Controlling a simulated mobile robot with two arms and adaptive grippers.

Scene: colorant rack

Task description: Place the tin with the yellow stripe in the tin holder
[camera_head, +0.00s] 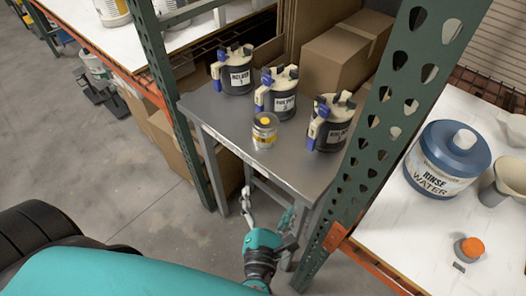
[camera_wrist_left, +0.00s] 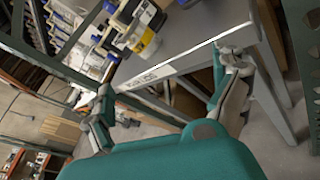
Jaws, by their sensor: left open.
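My left gripper (camera_head: 267,207) is open and empty, in front of the table and apart from the tin.
A green perforated post (camera_head: 385,110) stands right of the table, another (camera_head: 165,80) at its left. A white shelf (camera_head: 420,215) on the right bears a blue-lidded rinse water tub (camera_head: 447,160) and an orange-capped bottle (camera_head: 469,248). Cardboard boxes (camera_head: 340,55) stand behind the holders.

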